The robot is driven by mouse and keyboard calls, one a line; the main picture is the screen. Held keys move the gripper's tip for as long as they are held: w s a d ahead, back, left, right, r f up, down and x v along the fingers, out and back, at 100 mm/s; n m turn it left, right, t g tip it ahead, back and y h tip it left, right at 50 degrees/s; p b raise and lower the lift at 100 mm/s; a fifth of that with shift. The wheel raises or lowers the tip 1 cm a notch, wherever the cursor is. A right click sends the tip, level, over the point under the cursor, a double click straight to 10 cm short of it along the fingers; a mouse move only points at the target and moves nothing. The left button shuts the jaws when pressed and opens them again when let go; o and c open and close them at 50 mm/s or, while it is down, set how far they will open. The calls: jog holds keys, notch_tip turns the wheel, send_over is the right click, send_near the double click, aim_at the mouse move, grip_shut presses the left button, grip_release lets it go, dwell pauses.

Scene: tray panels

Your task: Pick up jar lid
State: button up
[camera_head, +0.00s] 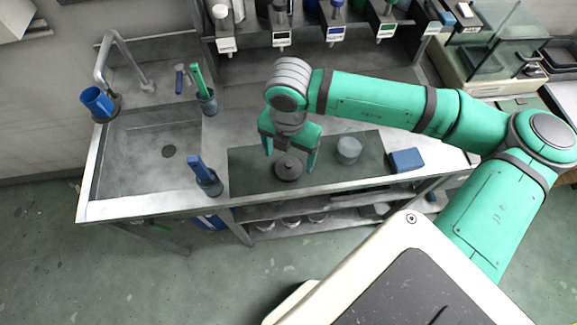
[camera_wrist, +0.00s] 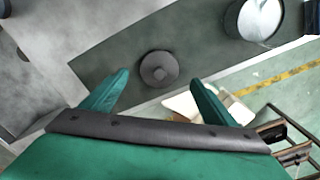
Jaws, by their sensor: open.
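The jar lid (camera_head: 288,169) is a dark grey disc with a raised round knob. It lies flat on the dark mat (camera_head: 247,172) on the metal counter, and it also shows in the wrist view (camera_wrist: 159,69), beyond and between my fingertips. My gripper (camera_head: 290,158) points down over the lid with its green fingers spread. In the wrist view my gripper (camera_wrist: 158,78) has nothing between its fingers. I cannot tell the exact height of the fingertips above the lid.
A round grey jar (camera_head: 349,150) stands on the mat right of the lid. A blue box (camera_head: 406,160) lies farther right. A holder with a blue-handled tool (camera_head: 205,178) stands left, near the sink (camera_head: 150,160). The counter's front edge is close to the lid.

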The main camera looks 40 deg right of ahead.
aim_at(289, 164)
notch_tip(289, 164, down, 5)
jog(key=shift+f, duration=0.1)
dwell(0.3)
jog(key=c, duration=1.1)
